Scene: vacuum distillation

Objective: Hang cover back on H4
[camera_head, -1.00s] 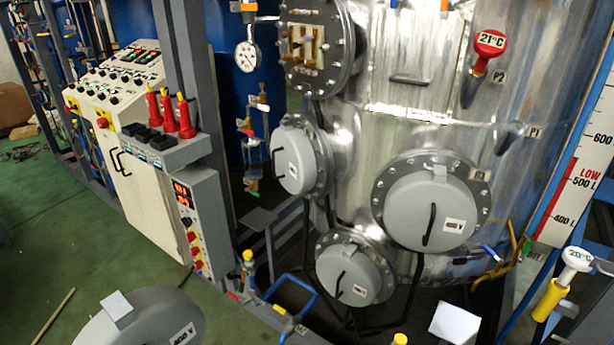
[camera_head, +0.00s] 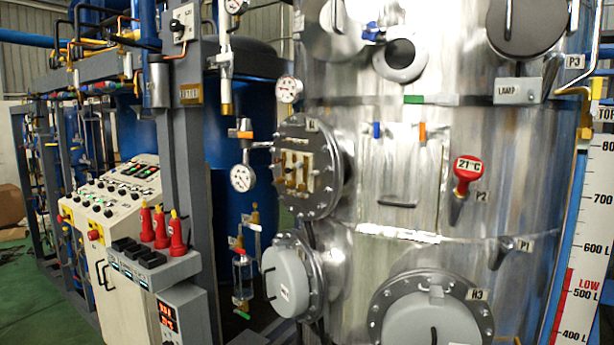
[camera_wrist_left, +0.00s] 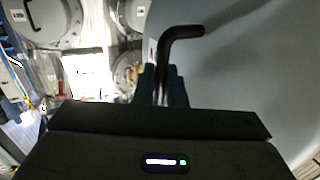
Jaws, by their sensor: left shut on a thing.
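A large grey cover (camera_wrist_left: 250,90) fills the right of the left wrist view, with a bent black handle (camera_wrist_left: 182,35). My left gripper (camera_wrist_left: 163,88) is shut on this handle; the cover's rim is mostly outside the view. In the head view, an uncovered round bolted flange (camera_head: 338,170) on the steel tank shows a pale plate with brass terminals (camera_head: 297,170). The small tag above it is too small to read for sure. Neither gripper shows in the head view.
The steel tank (camera_head: 470,130) carries a grey cover (camera_head: 286,280) below the open flange and the H3 cover (camera_head: 432,322). Gauges (camera_head: 243,178) and a red 21°C thermometer (camera_head: 467,168) stick out nearby. A control panel (camera_head: 120,200) stands left.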

